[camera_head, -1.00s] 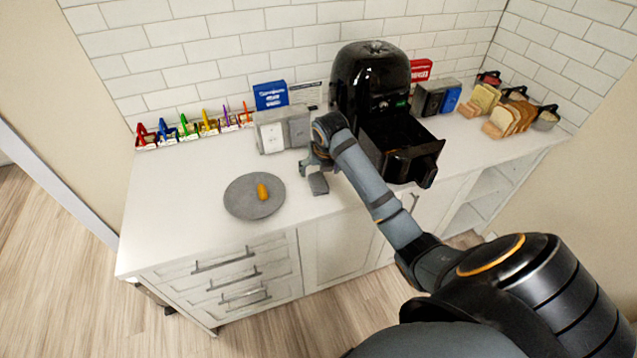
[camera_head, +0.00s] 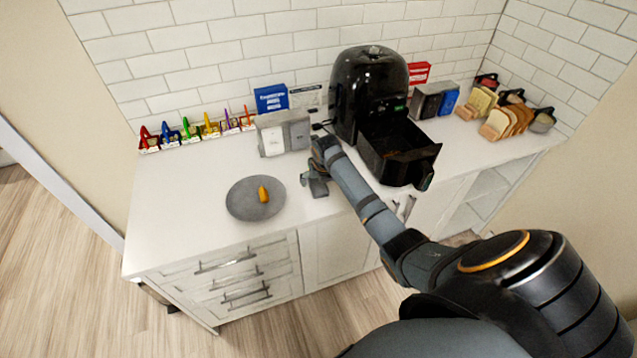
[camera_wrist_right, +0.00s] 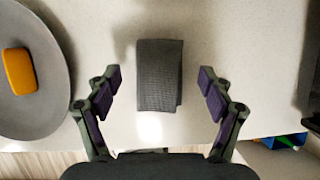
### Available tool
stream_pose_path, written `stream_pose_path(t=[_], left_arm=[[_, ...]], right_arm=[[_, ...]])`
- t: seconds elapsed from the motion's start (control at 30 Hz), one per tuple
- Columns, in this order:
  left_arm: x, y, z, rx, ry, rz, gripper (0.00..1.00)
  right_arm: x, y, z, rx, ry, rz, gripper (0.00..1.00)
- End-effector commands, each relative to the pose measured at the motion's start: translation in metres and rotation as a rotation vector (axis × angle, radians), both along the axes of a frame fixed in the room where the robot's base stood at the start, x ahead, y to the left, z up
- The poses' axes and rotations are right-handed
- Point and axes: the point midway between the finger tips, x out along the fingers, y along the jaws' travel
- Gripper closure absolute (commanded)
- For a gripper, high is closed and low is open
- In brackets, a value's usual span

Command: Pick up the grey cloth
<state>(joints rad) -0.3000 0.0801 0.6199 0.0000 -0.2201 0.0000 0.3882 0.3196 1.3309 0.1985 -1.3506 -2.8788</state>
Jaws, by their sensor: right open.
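The grey cloth (camera_wrist_right: 160,62) is a dark, folded rectangle lying on the white counter in the right wrist view. In the head view the cloth (camera_head: 318,188) shows as a small grey patch, partly hidden by my right gripper (camera_head: 311,178). In the right wrist view my right gripper (camera_wrist_right: 160,88) is open, with one finger on each side of the cloth's near part. Gaps show between both fingers and the cloth, and nothing is held. The height of the fingers above the counter is hard to tell. My left gripper is not in view.
A grey plate (camera_head: 240,207) with an orange item (camera_head: 263,194) lies left of the cloth. A black air fryer (camera_head: 368,88) with its drawer (camera_head: 400,160) out stands to the right. A grey-white box (camera_head: 284,136) stands behind. The counter's front edge is close.

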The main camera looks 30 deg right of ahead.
Motion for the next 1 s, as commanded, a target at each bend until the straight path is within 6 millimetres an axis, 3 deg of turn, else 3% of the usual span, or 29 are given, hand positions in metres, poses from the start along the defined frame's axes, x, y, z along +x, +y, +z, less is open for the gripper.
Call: stream_pose_path(t=[0.1, 0.33, 0.6, 1.0], left_arm=[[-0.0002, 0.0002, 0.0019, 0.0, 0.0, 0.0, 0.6], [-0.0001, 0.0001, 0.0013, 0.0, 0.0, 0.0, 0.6], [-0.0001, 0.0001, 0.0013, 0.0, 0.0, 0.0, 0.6], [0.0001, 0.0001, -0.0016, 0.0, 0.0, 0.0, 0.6]], right_arm=[[0.0035, -0.0012, -0.0104, -0.001, 0.001, 0.0, 0.19], [0.004, -0.0014, -0.0124, -0.002, -0.001, 0.001, 0.2], [0.0038, -0.0013, -0.0122, -0.001, 0.0, 0.001, 0.56], [0.0042, -0.0015, -0.0096, -0.002, -0.001, 0.001, 0.57]])
